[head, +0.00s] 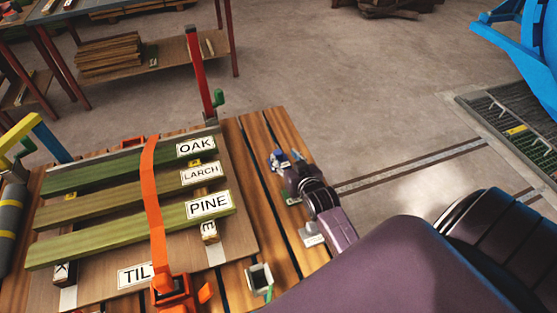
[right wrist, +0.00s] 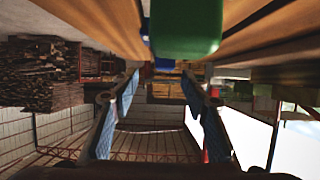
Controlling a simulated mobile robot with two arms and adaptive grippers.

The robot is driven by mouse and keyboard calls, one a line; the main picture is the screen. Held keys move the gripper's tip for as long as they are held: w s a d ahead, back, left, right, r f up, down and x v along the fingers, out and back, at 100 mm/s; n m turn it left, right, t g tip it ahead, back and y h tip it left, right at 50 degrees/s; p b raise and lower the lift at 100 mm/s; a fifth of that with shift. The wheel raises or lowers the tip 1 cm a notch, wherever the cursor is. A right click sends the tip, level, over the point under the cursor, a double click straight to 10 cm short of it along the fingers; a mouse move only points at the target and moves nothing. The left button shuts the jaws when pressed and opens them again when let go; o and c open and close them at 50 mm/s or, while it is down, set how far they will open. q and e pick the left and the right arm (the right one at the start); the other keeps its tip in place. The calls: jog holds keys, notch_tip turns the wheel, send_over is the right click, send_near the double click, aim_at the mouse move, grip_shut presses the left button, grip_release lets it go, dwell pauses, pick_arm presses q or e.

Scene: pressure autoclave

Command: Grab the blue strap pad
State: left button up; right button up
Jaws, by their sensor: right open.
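My right gripper (head: 286,160) is over the right edge of the wooden slatted table in the head view. In the right wrist view its two blue-faced fingers (right wrist: 160,84) stand apart with nothing held between them. A small blue piece (right wrist: 165,63) shows beyond the fingertips there, and another blue bit sits beside a green block at the top. I cannot tell which of these, if either, is the blue strap pad. In the head view the blue near the gripper blends with its fingers. My left gripper is not in view.
The slatted table (head: 262,140) bears a board with green planks labelled OAK (head: 196,147), LARCH (head: 202,174) and PINE (head: 209,204). An orange strap (head: 152,190) crosses them. A red post (head: 199,72) stands behind. The green block (right wrist: 186,28) is close above the fingers in the wrist view.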

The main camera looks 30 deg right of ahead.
aim_at(279, 154)
jog(key=shift+a+x, duration=0.2)
jog(key=shift+x, duration=1.05)
jog(key=shift+a+x, duration=0.15)
jog(key=shift+x, duration=1.15)
jog(key=shift+f, duration=0.1)
jog(key=shift+c, duration=0.6)
grip_shut()
